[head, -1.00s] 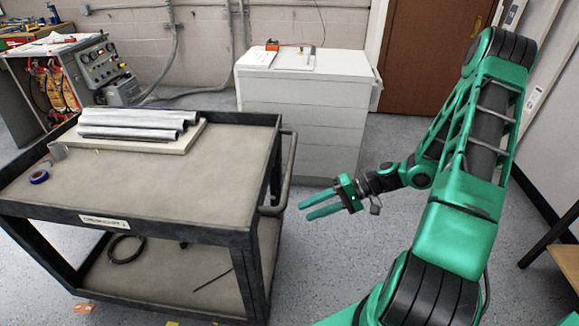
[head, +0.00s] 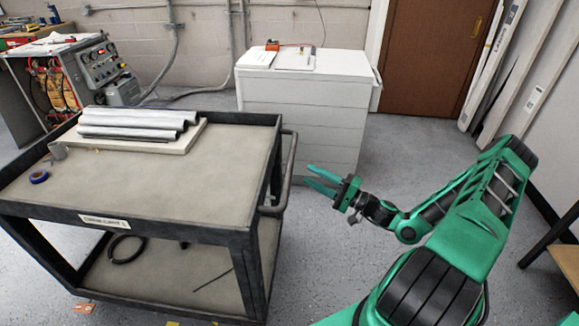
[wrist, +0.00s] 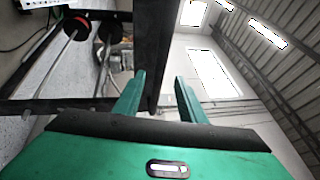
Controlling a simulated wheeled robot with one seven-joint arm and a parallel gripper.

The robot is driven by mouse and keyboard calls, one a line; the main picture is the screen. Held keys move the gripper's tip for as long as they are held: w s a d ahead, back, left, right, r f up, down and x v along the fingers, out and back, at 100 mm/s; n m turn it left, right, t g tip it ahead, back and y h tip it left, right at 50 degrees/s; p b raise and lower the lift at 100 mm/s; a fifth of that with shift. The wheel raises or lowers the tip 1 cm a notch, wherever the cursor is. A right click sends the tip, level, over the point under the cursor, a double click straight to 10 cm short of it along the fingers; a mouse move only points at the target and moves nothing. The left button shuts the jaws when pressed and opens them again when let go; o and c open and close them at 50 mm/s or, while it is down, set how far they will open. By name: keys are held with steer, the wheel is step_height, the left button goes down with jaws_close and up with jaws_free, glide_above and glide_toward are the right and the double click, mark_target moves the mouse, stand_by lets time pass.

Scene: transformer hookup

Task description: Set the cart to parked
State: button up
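The cart (head: 197,219) is a dark-framed two-shelf utility cart with a tan top, standing at the left in the head view. Its push handle (head: 288,172) is a dark curved bar on its right end. My gripper (head: 314,179) is green, open and empty, in the air a little to the right of the handle, with its fingers pointing left toward it. In the wrist view, my gripper's two fingers (wrist: 160,95) are apart with nothing clearly between them. A dark bar stands beyond them; I cannot tell which part it is. The cart's wheels are not visible in the head view.
On the cart top lie grey pipes (head: 136,123) on a board and a blue tape roll (head: 39,177). A black cable coil (head: 126,249) lies on the lower shelf. A white cabinet (head: 302,110) stands behind. An instrument panel (head: 100,65) is at the far left. Floor right of the cart is clear.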

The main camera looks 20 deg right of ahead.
mark_target(290, 165)
steer(key=x, duration=0.9)
steer(key=shift+a, duration=0.15)
jaws_close()
